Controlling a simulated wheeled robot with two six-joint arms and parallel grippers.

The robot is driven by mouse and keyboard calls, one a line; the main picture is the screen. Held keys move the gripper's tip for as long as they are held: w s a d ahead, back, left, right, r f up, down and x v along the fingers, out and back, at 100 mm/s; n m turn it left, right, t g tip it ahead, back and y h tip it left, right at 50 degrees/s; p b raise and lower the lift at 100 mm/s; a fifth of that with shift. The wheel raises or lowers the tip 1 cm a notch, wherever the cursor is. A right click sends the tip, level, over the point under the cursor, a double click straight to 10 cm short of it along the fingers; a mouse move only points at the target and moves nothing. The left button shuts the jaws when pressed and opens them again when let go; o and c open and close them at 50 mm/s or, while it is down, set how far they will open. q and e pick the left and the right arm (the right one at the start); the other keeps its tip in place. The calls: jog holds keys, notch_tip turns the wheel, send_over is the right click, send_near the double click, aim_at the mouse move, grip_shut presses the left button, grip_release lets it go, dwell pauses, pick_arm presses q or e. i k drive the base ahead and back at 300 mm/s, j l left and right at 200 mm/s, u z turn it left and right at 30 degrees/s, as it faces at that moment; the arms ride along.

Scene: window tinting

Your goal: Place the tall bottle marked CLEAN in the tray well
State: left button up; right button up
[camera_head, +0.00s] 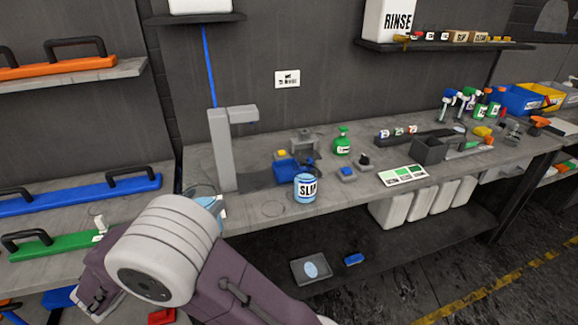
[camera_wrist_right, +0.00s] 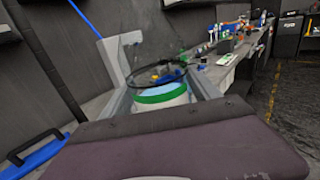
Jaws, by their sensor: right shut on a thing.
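My right gripper (camera_head: 218,207) is mostly hidden behind my own wrist in the head view, above the bench's front edge at left. In the right wrist view its fingers (camera_wrist_right: 160,90) are shut on a pale container with a green band (camera_wrist_right: 162,98). No lettering on it can be read, so I cannot tell if it is the one marked CLEAN. My left gripper is not in view.
A light blue container marked SLIP (camera_head: 306,189) stands near the front edge, right of the gripper. A grey post (camera_head: 222,150), a green bottle (camera_head: 342,141) and a green-and-white card (camera_head: 403,174) are on the bench. Spray bottles (camera_head: 466,100) stand at the far right.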

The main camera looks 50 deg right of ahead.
aim_at(287, 172)
jog(key=i+l, duration=0.1)
jog(key=l, duration=0.95)
jog(key=i+l, duration=0.15)
jog(key=l, duration=0.35)
jog(key=i+l, duration=0.1)
jog(key=l, duration=0.4)
